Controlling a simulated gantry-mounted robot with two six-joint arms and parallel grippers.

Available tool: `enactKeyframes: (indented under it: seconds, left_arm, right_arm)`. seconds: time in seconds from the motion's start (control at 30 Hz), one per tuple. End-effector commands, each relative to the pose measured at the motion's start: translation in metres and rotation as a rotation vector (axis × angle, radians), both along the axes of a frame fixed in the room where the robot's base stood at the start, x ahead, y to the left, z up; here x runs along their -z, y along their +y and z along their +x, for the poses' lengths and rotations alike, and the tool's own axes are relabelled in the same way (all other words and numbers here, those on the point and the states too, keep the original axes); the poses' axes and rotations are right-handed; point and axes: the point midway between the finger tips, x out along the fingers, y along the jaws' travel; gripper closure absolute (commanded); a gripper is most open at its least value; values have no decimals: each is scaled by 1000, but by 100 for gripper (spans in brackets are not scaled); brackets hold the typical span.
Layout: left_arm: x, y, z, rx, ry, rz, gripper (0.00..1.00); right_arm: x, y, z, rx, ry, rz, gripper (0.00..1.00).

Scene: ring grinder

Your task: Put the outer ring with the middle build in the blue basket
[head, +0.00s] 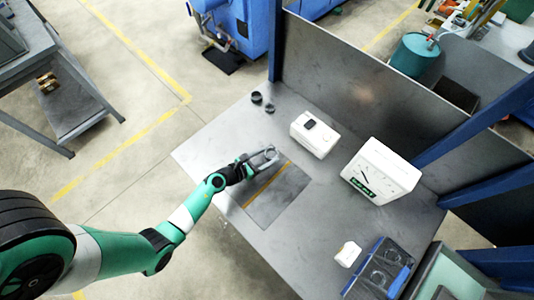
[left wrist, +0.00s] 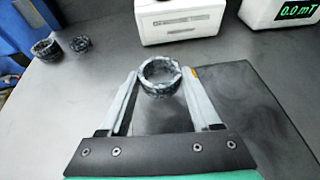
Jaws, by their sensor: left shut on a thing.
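My left gripper (head: 268,155) is shut on a dark metal ring (left wrist: 159,77), above or at the table beside the marked panel; whether the ring touches the table I cannot tell. The ring sits between the fingertips in the left wrist view, its opening facing up. Two more dark rings stand close together near the table's back left: one outer (head: 257,97), the other (head: 269,108); they also show in the left wrist view (left wrist: 46,50). A blue basket (head: 362,264) with round shapes in it is at the table's front right. My right gripper is out of view.
A white box (head: 315,138) with a dark top patch and a white meter (head: 380,172) with a green display stand on the table's right half. A small white item (head: 347,253) lies beside the basket. A grey wall borders the table's back right.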

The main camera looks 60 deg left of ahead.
Motion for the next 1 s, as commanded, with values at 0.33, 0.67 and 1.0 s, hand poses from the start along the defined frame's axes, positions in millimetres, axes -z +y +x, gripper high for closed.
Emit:
enactKeyframes:
  seconds: [0.33, 0.67, 1.0]
  left_arm:
    - [32, 0, 1, 0, 0, 0, 100]
    - [36, 0, 1, 0, 1, 0, 14]
    - [34, 0, 1, 0, 0, 0, 6]
  right_arm:
    - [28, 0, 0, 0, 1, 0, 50]
    - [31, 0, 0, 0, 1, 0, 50]
    - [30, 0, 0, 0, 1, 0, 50]
